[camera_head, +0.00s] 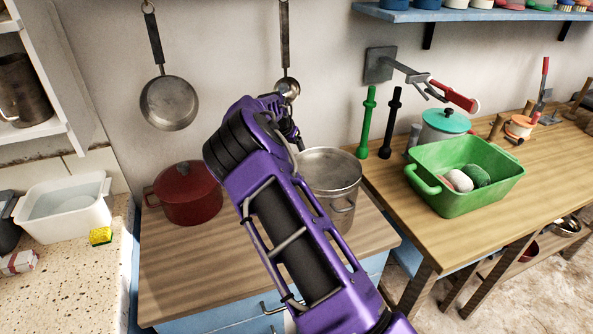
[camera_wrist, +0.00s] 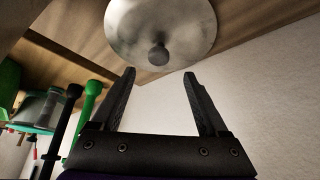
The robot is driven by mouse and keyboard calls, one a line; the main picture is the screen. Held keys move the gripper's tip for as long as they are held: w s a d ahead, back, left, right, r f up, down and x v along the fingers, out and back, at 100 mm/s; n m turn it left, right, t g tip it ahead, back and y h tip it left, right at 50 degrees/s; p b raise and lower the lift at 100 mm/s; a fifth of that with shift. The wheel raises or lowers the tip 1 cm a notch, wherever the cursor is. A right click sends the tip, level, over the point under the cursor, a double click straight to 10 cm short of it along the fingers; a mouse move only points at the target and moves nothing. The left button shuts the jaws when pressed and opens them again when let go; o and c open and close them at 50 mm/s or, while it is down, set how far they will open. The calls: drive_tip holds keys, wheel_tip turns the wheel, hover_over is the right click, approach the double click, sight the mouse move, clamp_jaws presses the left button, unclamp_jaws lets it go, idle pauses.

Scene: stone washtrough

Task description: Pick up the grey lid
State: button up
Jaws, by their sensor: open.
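The grey lid (camera_head: 335,157) sits on a grey metal pot (camera_head: 343,207) with a side handle, on the wooden top. My purple arm hides the left part of pot and lid. In the wrist view the round lid (camera_wrist: 160,18) fills the top middle, with its dark knob (camera_wrist: 158,54) towards me. My gripper (camera_wrist: 159,75) is open and empty. Its two dark fingers point at the lid, and the knob appears just beyond the tips, between them in the picture. The gap in depth is hard to tell. In the head view my arm mostly hides the gripper.
A red lidded pot (camera_head: 188,195) stands left of the grey pot. A pan (camera_head: 168,103) and a ladle (camera_head: 287,88) hang on the wall behind. Green (camera_head: 366,122) and black (camera_head: 390,124) upright tools and a green tub (camera_head: 470,190) stand on the right-hand table.

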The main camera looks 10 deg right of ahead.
drive_tip(key=x, duration=0.5)
drive_tip(key=shift+s+f, duration=0.2)
drive_tip(key=shift+f, duration=0.05)
clamp_jaws()
